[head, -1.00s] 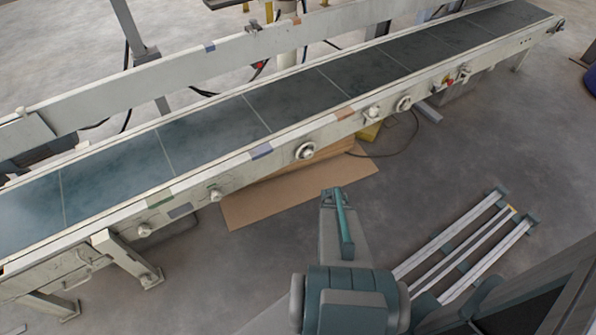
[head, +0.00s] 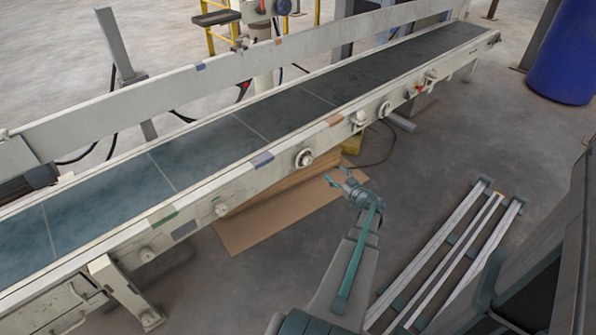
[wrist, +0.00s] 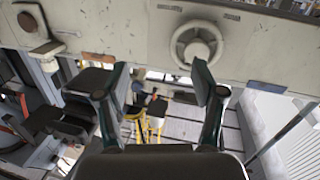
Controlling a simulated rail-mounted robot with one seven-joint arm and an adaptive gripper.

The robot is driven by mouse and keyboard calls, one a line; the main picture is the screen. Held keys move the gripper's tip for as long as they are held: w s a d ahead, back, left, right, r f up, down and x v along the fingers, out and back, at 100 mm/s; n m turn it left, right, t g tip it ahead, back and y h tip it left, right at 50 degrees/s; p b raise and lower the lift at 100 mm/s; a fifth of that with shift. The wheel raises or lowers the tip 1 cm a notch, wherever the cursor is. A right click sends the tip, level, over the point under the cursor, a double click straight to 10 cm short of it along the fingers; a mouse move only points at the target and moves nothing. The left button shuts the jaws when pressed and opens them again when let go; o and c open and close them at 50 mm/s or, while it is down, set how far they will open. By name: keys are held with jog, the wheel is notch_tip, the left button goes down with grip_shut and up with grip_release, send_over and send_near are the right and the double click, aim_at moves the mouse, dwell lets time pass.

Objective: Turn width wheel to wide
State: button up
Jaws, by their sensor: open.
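Two round handwheels sit on the near side rail of the conveyor in the head view: a nearer wheel (head: 304,158) and a farther wheel (head: 384,108). I cannot tell which is the width wheel. My gripper (head: 337,178) is in front of the rail, below and right of the nearer wheel and apart from it. In the wrist view a pale round wheel (wrist: 196,45) with a raised hub is ahead, above the right finger. My gripper (wrist: 160,85) is open there, with nothing between its fingers. No wheel marking is readable.
The conveyor belt (head: 285,118) runs diagonally behind the side rail. A smaller knob (wrist: 28,20) is left of the wheel in the wrist view. Cardboard (head: 270,210) lies under the conveyor. Metal rails (head: 450,260) lie on the floor at right. A blue drum (head: 565,55) stands far right.

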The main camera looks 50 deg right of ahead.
aim_at(309, 162)
jog(key=w+y+b, duration=0.1)
jog(key=w, duration=0.3)
jog(key=w+a+t+y+b, duration=0.1)
jog(key=w, duration=0.3)
jog(key=w+a+r+y+b, duration=0.1)
jog(key=w, duration=0.3)
jog(key=shift+a+r+n+t, duration=0.1)
jog(key=shift+a+n+t, duration=0.1)
jog(key=shift+n+t, duration=0.15)
jog(key=shift+s, duration=0.1)
jog(key=c, duration=1.1)
jog(key=shift+c, duration=0.2)
jog(key=shift+n, duration=0.35)
